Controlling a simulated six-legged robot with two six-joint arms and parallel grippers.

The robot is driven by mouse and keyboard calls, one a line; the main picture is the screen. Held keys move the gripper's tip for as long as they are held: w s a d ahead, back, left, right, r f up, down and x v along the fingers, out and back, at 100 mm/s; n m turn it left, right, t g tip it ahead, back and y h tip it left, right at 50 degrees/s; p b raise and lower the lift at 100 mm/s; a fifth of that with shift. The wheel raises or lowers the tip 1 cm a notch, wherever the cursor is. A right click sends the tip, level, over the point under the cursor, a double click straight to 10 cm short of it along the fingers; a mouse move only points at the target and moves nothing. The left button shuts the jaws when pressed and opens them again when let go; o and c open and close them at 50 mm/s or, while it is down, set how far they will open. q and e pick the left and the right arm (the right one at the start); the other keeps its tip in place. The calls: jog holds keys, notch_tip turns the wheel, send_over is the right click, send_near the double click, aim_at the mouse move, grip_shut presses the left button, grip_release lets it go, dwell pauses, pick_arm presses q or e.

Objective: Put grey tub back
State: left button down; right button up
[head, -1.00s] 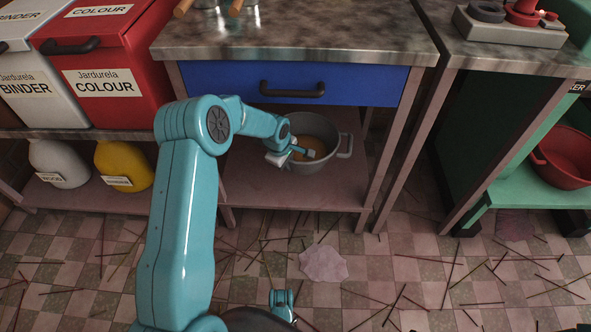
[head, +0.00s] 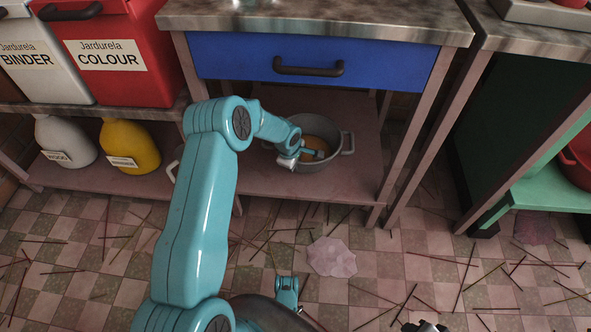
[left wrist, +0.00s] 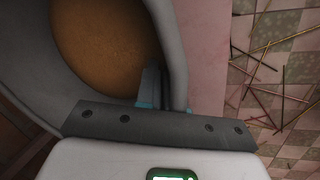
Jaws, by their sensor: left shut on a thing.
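The grey tub (head: 320,166) has side handles and orange-brown contents. It is on or just above the lower shelf under the blue drawer; its contact with the shelf is unclear. My left gripper (head: 314,154) reaches over its front and is shut on its rim. In the left wrist view, the gripper fingers (left wrist: 162,92) straddle the tub's wall (left wrist: 172,45), with the orange-brown contents to the left. My left forearm hides the shelf just left of the tub.
The lower shelf (head: 345,186) has bare room right of the tub, beside a table leg. The blue drawer (head: 240,58) and worktop (head: 320,22) overhang it. A yellow jug (head: 128,150) and a white jug (head: 65,143) stand left. Incense sticks litter the floor (head: 420,240).

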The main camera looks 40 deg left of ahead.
pick_arm(q)
jog(key=x, duration=0.2)
jog(key=shift+s+f+b, duration=0.2)
jog(key=shift+f+b, duration=0.1)
jog(key=shift+f, duration=0.05)
jog(key=shift+r, duration=0.15)
jog(key=c, duration=1.6)
grip_release()
jog(key=o, duration=0.3)
pick_arm(e)
jog(key=shift+w+d+f, duration=0.1)
jog(key=shift+w+f, duration=0.2)
jog(key=shift+f, duration=0.25)
pick_arm(q)
jog(key=shift+o, duration=0.2)
